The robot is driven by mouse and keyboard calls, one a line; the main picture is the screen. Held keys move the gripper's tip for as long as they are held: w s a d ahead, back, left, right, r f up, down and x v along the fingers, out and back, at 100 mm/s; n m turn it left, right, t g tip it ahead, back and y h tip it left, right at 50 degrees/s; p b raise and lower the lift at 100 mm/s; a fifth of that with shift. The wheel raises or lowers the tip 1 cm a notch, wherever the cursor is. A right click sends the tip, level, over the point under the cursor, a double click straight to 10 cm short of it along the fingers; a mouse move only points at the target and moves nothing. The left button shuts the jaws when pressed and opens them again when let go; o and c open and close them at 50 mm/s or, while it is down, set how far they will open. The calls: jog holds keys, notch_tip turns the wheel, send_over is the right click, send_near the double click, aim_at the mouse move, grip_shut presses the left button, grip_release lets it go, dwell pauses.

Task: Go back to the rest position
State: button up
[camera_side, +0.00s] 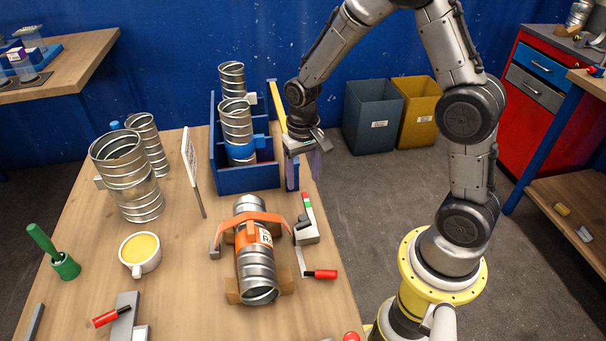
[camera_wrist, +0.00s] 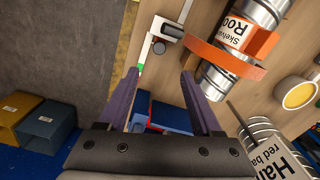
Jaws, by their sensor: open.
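My gripper (camera_side: 304,174) is open and empty, with its purple fingers pointing down beside the right edge of the blue crate (camera_side: 248,180). In the wrist view the spread fingers of my gripper (camera_wrist: 160,74) show with nothing between the tips, and part of the blue crate (camera_wrist: 165,114) lies below them. My arm arches over from the yellow base at the right. A spiral duct (camera_side: 258,268) with an orange band lies in a wooden cradle on the table, apart from my gripper. It also shows in the wrist view (camera_wrist: 215,82).
Silver ducts stand in the crate and at the table's left (camera_side: 128,180). A white panel (camera_side: 193,165) stands upright between them. A yellow-filled cup (camera_side: 140,252) and red-handled tools lie in front. Grey (camera_side: 372,118) and yellow bins (camera_side: 418,112) stand on the floor behind my arm.

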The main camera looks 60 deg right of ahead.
jog(key=s+a+r+n+t, duration=0.1)
jog(key=s+r+t, duration=0.1)
jog(key=r, duration=0.7)
jog(key=s+a+r+n+t, duration=0.1)
jog(key=s+r+t, duration=0.2)
jog(key=r, duration=0.5)
jog(key=s+a+r+n, duration=0.1)
jog(key=s+n, duration=0.3)
jog(key=s, duration=0.9)
jog(key=shift+s+a+r+t, duration=0.3)
jog(key=shift+s+r, duration=0.1)
jog(key=shift+r, duration=0.2)
dwell(0.6)
